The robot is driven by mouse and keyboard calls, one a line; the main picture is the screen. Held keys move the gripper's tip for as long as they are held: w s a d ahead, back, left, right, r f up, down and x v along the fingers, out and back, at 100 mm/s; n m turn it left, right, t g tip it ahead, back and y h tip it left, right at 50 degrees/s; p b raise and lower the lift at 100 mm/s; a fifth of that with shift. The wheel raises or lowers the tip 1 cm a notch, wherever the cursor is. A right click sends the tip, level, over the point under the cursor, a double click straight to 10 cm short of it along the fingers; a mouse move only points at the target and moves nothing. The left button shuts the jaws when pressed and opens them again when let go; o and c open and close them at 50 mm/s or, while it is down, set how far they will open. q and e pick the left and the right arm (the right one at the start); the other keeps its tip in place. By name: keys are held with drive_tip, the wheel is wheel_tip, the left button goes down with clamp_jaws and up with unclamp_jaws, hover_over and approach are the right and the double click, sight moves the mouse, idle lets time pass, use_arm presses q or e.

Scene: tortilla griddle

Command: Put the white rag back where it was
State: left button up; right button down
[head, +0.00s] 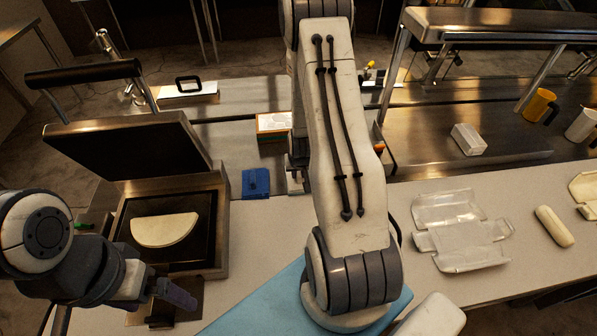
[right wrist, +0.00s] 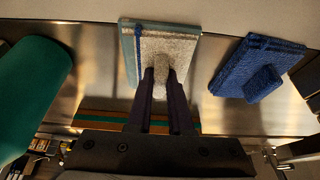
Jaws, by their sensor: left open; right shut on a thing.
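The white rag (right wrist: 170,45) is a folded pale cloth with a blue stripe near one edge. In the right wrist view, my right gripper (right wrist: 163,85) is shut on a raised bunch in its middle. I cannot tell whether the rag touches the metal surface under it. A folded blue rag (right wrist: 258,68) lies beside it, apart from it; it also shows in the head view (head: 256,183). In the head view my right arm hides the white rag and most of the right gripper. My left gripper (head: 168,306) is open and empty at the front of the griddle.
The griddle (head: 222,225) stands open at the left with a folded tortilla (head: 165,230) on it. An orange-and-white box (head: 273,124) is behind the blue rag. A clear unfolded container (head: 460,232) lies right of my arm. A green object (right wrist: 35,95) is at left in the wrist view.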

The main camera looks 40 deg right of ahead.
drive_tip(key=shift+f, duration=0.15)
drive_tip(key=c, duration=0.8)
unclamp_jaws()
